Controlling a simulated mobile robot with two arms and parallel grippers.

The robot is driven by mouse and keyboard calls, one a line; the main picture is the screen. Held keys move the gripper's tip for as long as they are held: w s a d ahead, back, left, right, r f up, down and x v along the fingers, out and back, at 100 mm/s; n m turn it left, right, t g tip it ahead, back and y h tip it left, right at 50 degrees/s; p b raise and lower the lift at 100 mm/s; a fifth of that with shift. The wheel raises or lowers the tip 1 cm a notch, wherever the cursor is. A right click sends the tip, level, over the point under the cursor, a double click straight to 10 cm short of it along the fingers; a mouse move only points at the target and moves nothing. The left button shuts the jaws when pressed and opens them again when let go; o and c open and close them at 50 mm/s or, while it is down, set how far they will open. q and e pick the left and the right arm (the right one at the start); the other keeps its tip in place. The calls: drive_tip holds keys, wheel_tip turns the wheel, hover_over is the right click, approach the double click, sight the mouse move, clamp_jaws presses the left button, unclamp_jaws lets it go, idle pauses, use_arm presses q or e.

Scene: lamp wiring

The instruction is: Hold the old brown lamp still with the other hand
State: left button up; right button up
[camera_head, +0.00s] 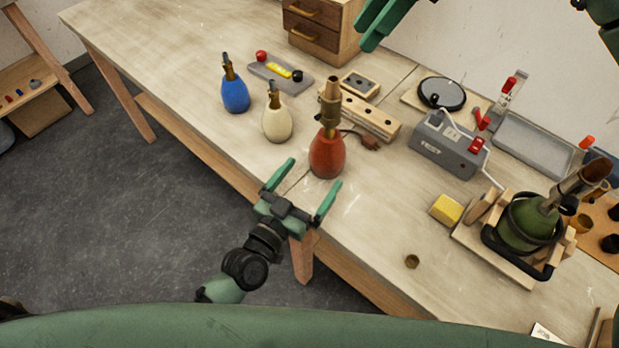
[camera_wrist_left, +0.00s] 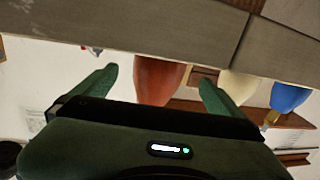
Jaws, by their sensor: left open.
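The brown lamp, a rust-red bulbous base (camera_head: 327,157) with a brass neck and brown socket, stands upright near the table's front edge. My left gripper (camera_head: 316,174) is open in front of it, its two fingers pointing towards the base. In the left wrist view, which is upside down, the red base (camera_wrist_left: 158,78) shows between the spread fingers (camera_wrist_left: 158,85); I see no contact. My right gripper (camera_head: 388,22) is only partly in view at the top of the head view, away from the lamp; its opening cannot be judged.
A cream lamp (camera_head: 277,125) and a blue lamp (camera_head: 235,95) stand to the left. A wooden block (camera_head: 372,121) and dark plug (camera_head: 370,142) are close behind. A green lamp (camera_head: 525,222) sits in a cradle at right, near a yellow block (camera_head: 446,209) and grey tester box (camera_head: 447,145).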

sight(327, 156)
use_arm(q)
drive_tip(key=shift+w+d+f, duration=0.1)
drive_tip(key=shift+w+d, duration=0.15)
drive_tip(key=shift+w, duration=0.15)
drive_tip(key=x, duration=0.7)
drive_tip(key=shift+f, duration=0.1)
drive_tip(key=c, duration=2.1)
drive_tip(key=o, duration=1.3)
drive_tip(key=c, duration=0.8)
